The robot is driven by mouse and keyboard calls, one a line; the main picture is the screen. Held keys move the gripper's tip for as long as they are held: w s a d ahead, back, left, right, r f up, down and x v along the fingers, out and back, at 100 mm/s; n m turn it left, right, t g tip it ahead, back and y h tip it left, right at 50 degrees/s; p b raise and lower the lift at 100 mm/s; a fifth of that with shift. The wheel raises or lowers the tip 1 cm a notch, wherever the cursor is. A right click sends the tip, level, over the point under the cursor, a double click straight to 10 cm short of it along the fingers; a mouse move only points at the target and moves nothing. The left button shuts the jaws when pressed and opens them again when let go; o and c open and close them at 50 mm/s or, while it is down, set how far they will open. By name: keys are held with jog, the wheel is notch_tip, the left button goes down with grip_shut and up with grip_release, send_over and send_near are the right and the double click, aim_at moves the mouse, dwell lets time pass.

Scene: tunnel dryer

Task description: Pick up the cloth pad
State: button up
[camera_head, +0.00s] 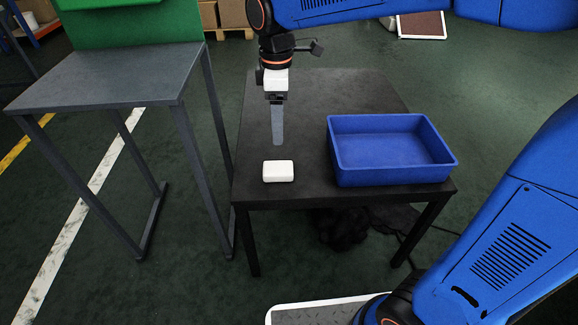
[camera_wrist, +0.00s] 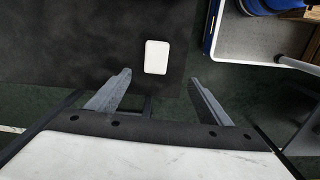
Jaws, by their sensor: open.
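The cloth pad (camera_head: 278,171) is a small white rounded block lying flat near the front edge of the black table (camera_head: 300,192). In the wrist view the pad (camera_wrist: 156,57) lies beyond the fingertips, roughly between their lines and a little left of the middle. My gripper (camera_head: 277,142) points down above the table, just behind the pad in the head view. In the wrist view my gripper (camera_wrist: 160,75) has its two grey fingers spread wide with nothing between them. The fingers do not appear to touch the pad.
An empty blue bin (camera_head: 390,180) stands on the table to the right of the pad. A grey side table (camera_head: 110,75) with a green panel (camera_head: 130,25) stands to the left, across a gap. The table's back left part is clear.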

send_over(278, 167)
jog(key=f, duration=1.2)
jog(key=shift+s+f, duration=0.2)
jog(key=shift+s, duration=0.2)
jog(key=shift+w+f, duration=0.2)
jog(key=shift+f, duration=1.1)
jog(key=shift+w+f, duration=0.15)
jog(key=shift+f, duration=1.15)
jog(key=c, duration=1.1)
